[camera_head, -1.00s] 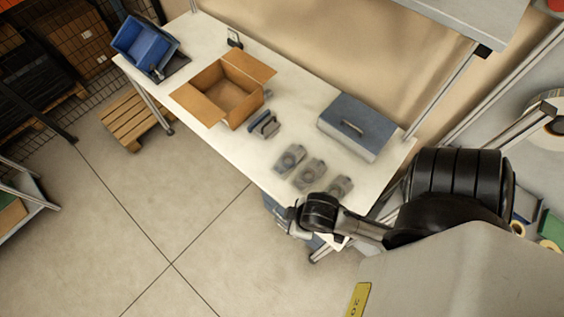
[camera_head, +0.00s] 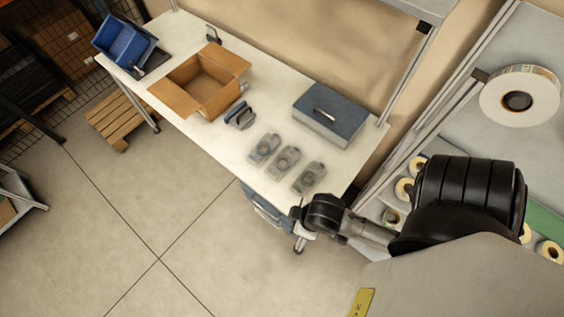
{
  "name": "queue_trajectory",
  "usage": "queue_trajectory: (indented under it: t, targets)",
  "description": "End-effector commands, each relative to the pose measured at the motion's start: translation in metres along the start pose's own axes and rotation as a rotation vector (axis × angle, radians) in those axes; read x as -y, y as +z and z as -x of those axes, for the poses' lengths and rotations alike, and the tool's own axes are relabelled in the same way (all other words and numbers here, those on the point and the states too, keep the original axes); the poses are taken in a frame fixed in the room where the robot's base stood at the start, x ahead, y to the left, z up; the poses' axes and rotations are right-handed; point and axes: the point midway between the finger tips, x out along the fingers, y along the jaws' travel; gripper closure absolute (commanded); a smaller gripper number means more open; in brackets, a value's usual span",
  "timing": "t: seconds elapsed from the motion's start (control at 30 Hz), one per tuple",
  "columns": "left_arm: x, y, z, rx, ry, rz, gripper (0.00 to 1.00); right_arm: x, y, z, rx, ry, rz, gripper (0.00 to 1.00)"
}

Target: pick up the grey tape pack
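Three small see-through grey packs lie in a row on the white table: a left one (camera_head: 264,148), a middle one (camera_head: 284,160) and a right one (camera_head: 309,177) that looks slightly greenish. I cannot tell which is the grey tape pack. My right arm comes in from the lower right, and its gripper (camera_head: 297,213) is small and dark by the table's front edge, below the right pack and apart from it. Its fingers are too unclear to read. My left gripper is not in view.
On the table (camera_head: 225,150) stand an open cardboard box (camera_head: 205,86), a dark tape dispenser (camera_head: 240,116), a grey-blue case (camera_head: 330,115) and a blue bin (camera_head: 124,42). A shelf at right holds a large white reel (camera_head: 519,96) and several small rolls.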

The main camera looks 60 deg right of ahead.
Motion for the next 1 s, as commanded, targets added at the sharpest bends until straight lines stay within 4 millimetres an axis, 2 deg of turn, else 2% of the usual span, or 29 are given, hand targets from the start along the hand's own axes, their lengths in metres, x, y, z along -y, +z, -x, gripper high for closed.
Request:
queue_trajectory:
  t: [0.2,0.8,1.0]
  targets:
    - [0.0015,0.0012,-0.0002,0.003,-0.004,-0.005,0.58,0.0018,-0.0001,0.0001,0.000,-0.005,-0.005,1.00]
    - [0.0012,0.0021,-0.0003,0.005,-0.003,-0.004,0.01,0.0035,0.0012,0.0000,0.003,-0.009,-0.009,1.00]
    - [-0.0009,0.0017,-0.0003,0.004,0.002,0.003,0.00,0.0022,0.0015,-0.0001,0.004,-0.005,-0.004,1.00]
